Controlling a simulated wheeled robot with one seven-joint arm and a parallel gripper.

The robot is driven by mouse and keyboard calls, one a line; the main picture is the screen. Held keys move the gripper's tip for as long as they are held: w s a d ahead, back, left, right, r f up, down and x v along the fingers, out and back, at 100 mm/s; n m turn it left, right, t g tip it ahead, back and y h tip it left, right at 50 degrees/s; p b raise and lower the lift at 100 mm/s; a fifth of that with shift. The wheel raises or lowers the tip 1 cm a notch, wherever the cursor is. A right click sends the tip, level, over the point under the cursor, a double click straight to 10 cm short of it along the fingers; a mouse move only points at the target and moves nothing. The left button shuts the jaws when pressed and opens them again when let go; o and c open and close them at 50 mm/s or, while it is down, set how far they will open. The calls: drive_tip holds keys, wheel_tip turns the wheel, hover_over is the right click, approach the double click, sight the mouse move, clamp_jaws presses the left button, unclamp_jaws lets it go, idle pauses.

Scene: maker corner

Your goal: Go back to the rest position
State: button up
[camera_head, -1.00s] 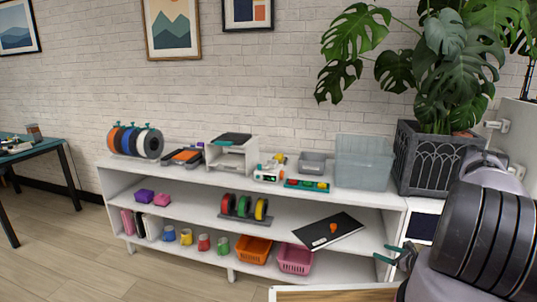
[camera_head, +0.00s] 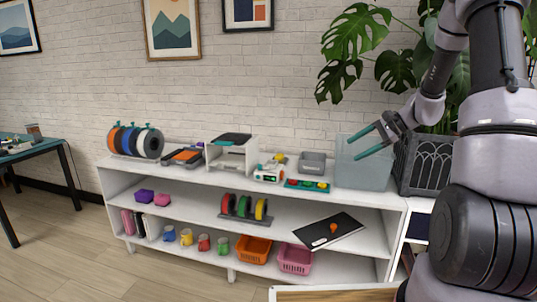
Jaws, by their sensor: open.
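My gripper (camera_head: 364,145) is open, with two teal fingers pointing left and nothing between them. It is raised in front of the translucent grey bin (camera_head: 362,172) at the right end of the shelf's top. My arm comes from the right side of the picture and bends over above the gripper. It hides part of the plant and its dark planter.
A white shelf unit (camera_head: 190,210) stands along the brick wall. A black board (camera_head: 321,231) with a small orange thing lies on its middle shelf. An orange basket (camera_head: 254,249) and a pink basket (camera_head: 295,258) stand below. The floor (camera_head: 60,250) at left is clear.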

drive_tip(key=s+a+r+n+h, duration=0.2)
drive_tip(key=s+a+r+n, duration=0.1)
drive_tip(key=s+r, duration=0.4)
drive_tip(key=s+a+r+n+h, duration=0.2)
drive_tip(key=s+a+r, duration=0.1)
drive_tip(key=s+r, duration=0.3)
drive_tip(key=s+r+n+t+h, duration=0.1)
drive_tip(key=s+r+n, duration=0.1)
drive_tip(key=s, duration=0.5)
drive_tip(key=s+r+n+t+h, duration=0.1)
drive_tip(key=s+r, duration=0.3)
drive_tip(key=s, duration=0.4)
drive_tip(key=shift+d+r+n+t+h, duration=0.3)
drive_tip(key=shift+d+n+t+h, duration=0.1)
drive_tip(key=shift+n+h, duration=0.25)
drive_tip(key=o, duration=0.4)
drive_tip(key=shift+s, duration=0.2)
drive_tip(key=shift+c, duration=0.2)
drive_tip(key=shift+s+d, duration=0.1)
drive_tip(key=shift+c, duration=0.2)
